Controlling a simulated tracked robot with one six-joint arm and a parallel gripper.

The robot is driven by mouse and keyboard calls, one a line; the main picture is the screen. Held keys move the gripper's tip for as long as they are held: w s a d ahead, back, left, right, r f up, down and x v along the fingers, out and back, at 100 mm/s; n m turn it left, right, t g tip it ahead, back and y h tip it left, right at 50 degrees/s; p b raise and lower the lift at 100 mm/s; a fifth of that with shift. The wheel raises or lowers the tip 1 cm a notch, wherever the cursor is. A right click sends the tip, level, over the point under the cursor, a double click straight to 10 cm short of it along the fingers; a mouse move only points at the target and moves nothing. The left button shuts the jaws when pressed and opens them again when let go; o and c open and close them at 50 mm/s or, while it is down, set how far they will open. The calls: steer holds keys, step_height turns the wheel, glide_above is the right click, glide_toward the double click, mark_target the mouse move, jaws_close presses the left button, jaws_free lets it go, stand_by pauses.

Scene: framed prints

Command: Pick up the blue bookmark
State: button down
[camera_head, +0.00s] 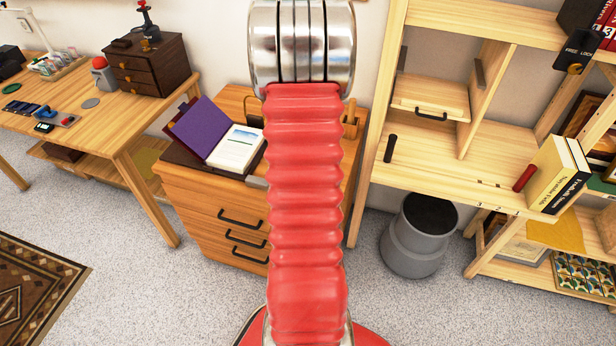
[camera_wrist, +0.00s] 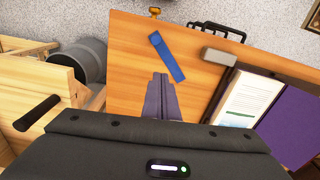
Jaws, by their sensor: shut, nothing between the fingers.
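The blue bookmark (camera_wrist: 167,58) is a flat strip lying on the wooden top of the drawer cabinet (camera_wrist: 130,70) in the wrist view. My gripper (camera_wrist: 160,78) shows just below the bookmark in that view, with its dark fingers together and nothing between them. The fingertips look close to the bookmark's lower end but apart from it; their height above the top is hard to judge. In the head view my red arm hides the bookmark and my gripper. The cabinet (camera_head: 215,205) stands behind the arm there.
A grey block (camera_wrist: 218,56) lies right of the bookmark. Beside it is an open case with a purple lid (camera_wrist: 292,128) and a printed page (camera_wrist: 245,102). A desk (camera_head: 95,125) is left.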

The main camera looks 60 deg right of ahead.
steer(key=w+a+r+n+t, duration=0.1)
steer(key=w+a+r+n, duration=0.15)
steer(key=a+r, duration=0.4)
steer(key=w+a+r+n+h, duration=0.1)
steer(key=w+a+r+n, duration=0.2)
steer(key=a, duration=0.6)
steer(key=w+a+r+n+t, duration=0.1)
steer(key=w+a+r, duration=0.4)
steer(key=a, duration=0.3)
steer(key=s+a+r+n+t, duration=0.1)
steer(key=s+a+n, duration=0.2)
steer(key=a, duration=0.5)
steer(key=s+a+r+n+t+y, duration=0.1)
steer(key=s+a+r+n, duration=0.1)
steer(key=a, duration=0.6)
steer(key=s+a+r+n+t, duration=0.1)
steer(key=s+a+r+n, duration=0.1)
steer(key=a, duration=0.7)
steer(key=shift+s+n, duration=0.85)
steer(key=shift+s, duration=0.3)
steer(key=shift+a, duration=0.15)
